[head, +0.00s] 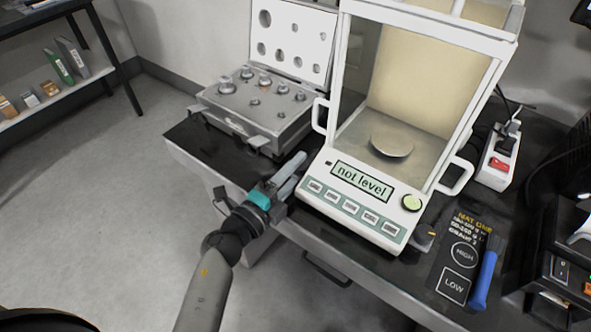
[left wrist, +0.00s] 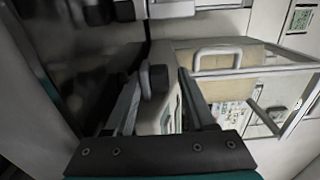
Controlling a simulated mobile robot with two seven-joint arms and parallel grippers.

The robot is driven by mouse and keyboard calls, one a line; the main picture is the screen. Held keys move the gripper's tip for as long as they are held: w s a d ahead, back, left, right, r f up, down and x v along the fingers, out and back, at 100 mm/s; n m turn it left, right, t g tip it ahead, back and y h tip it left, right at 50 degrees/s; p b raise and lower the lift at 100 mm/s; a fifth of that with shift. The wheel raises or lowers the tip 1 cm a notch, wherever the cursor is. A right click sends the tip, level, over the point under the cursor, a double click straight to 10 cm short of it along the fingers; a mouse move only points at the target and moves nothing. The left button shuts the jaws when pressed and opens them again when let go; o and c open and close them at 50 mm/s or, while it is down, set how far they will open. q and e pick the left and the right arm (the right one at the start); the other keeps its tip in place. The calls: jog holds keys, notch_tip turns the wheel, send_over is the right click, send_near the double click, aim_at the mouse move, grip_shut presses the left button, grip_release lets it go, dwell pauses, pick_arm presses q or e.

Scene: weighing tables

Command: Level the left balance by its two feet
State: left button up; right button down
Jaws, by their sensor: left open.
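The left balance (head: 350,215) stands on the dark table, its display (head: 361,182) reading "not level". A round green bubble level (head: 411,202) sits at its front right corner; the bubble is too small to read. My left gripper (head: 296,170) is open beside the balance's front left corner. In the left wrist view, a dark rounded knob (left wrist: 158,78), apparently the left foot, shows between the open fingers of the left gripper (left wrist: 160,88). I cannot tell whether the fingers touch it. My right gripper is not in view.
An open weight case (head: 262,118) stands left of the balance, close to my gripper. A dark mat (head: 455,285) marked HIGH and LOW, with a blue-handled tool (head: 484,280), lies to the right. A power strip (head: 497,160) is behind it. The floor at left is clear.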

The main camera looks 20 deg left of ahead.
pick_arm(q)
jog(key=shift+c, duration=0.2)
grip_shut()
dwell(0.3)
